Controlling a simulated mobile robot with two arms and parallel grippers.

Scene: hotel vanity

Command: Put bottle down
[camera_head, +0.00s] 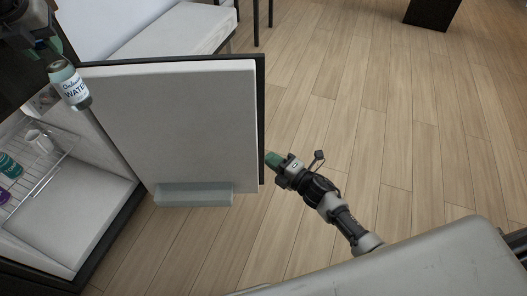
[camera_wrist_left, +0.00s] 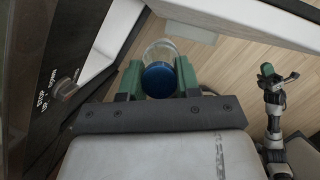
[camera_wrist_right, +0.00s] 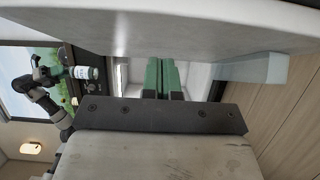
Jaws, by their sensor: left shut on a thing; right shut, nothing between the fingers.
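The bottle (camera_head: 70,86) has a white label reading WATER and is slightly tilted. My left gripper (camera_head: 48,50) is shut on its top end and holds it in the air at the upper left, beside the open fridge door. In the left wrist view the bottle's blue cap (camera_wrist_left: 158,80) sits between the green fingers. The bottle also shows in the right wrist view (camera_wrist_right: 86,73). My right gripper (camera_head: 273,159) is shut and empty at the free edge of the door; its closed fingers show in its own wrist view (camera_wrist_right: 163,76).
The fridge door (camera_head: 175,115) stands open, with a clear shelf bin (camera_head: 195,194) at its bottom. Inside the fridge, a wire rack (camera_head: 58,160) holds a teal can (camera_head: 9,165), a white item (camera_head: 38,141) and a purple item (camera_head: 3,196). The fridge floor (camera_head: 70,225) is bare.

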